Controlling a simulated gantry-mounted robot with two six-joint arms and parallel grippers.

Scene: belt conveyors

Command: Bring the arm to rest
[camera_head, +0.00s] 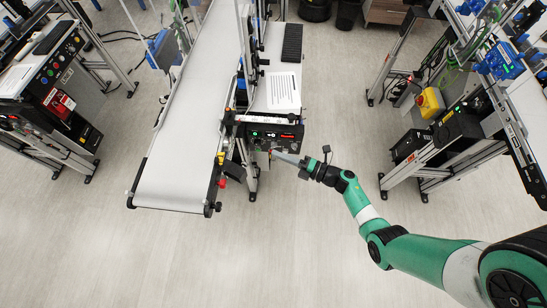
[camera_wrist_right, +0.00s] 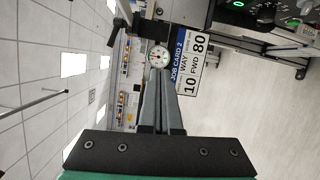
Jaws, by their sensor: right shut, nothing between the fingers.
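My right arm (camera_head: 420,255) is green and white and reaches in from the lower right of the head view. Its gripper (camera_head: 275,153) points left, its tip just below the front of the black control box (camera_head: 270,131). In the right wrist view, the two grey fingers of this gripper (camera_wrist_right: 157,75) lie together with nothing between them. I cannot tell whether the tip touches anything. My left arm and gripper are not in view.
A white belt conveyor (camera_head: 192,110) stands left of the gripper. A job card (camera_wrist_right: 187,65) and a round gauge (camera_wrist_right: 159,56) show beyond the fingertips. A frame with a yellow-and-red button box (camera_head: 429,102) stands at right. The floor (camera_head: 230,260) in front is clear.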

